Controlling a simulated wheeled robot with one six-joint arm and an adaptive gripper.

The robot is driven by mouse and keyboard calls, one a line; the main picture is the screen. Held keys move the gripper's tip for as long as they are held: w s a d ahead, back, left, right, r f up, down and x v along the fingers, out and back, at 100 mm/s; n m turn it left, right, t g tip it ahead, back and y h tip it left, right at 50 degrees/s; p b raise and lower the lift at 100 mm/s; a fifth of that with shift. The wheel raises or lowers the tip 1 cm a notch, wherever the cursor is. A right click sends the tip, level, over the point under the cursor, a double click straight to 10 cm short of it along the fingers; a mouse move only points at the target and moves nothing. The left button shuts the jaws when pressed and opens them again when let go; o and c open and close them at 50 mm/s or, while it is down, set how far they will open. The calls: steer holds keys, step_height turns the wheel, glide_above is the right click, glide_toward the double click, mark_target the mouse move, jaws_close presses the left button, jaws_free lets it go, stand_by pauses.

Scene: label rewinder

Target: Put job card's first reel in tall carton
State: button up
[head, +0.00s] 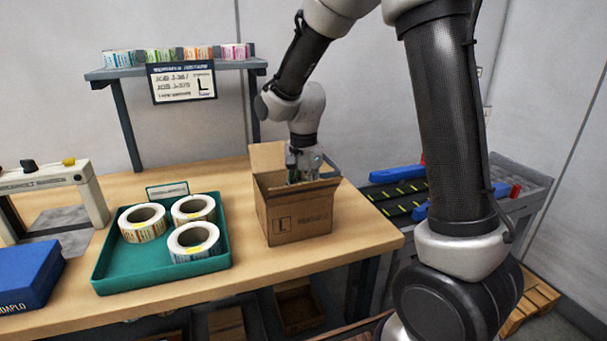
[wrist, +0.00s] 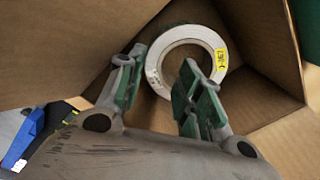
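The brown carton (head: 318,226) stands upright on the bench with its flaps up and a square "L" label on its front. My gripper (head: 305,172) reaches down into its open top. In the wrist view my gripper (wrist: 160,75) is open, with green-padded fingers apart. A white reel (wrist: 213,47) with a yellow label lies inside the carton below the fingers. The left side of its ring shows between the fingertips, and the right fingertip overlaps its hole. I see no clear contact. The job card (head: 182,82) hangs from the shelf; it shows a large "L" and its small text is hard to read.
A green tray (head: 110,273) left of the carton holds three reels, one of them in front (head: 194,242). A blue box (head: 25,275) and a grey frame (head: 85,178) stand farther left. A shelf (head: 120,72) with small coloured boxes is behind. A cart (head: 530,180) stands at right.

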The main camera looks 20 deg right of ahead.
step_height(320, 180, up, 7)
steer(key=s+d+r+n+t, duration=0.2)
steer(key=s+d+r+n, duration=0.2)
steer(key=s+d+r, duration=0.4)
steer(key=s+d+n+t, duration=0.1)
steer(key=s+d+n, duration=0.1)
steer(key=s, duration=0.5)
steer(key=s+d+n+t, duration=0.1)
steer(key=s+d+n, duration=0.1)
steer(key=s+n, duration=0.3)
steer(key=s, duration=0.2)
steer(key=shift+s+d+r+n, duration=0.25)
steer(key=shift+s+d+n, duration=0.05)
steer(key=shift+s, duration=0.1)
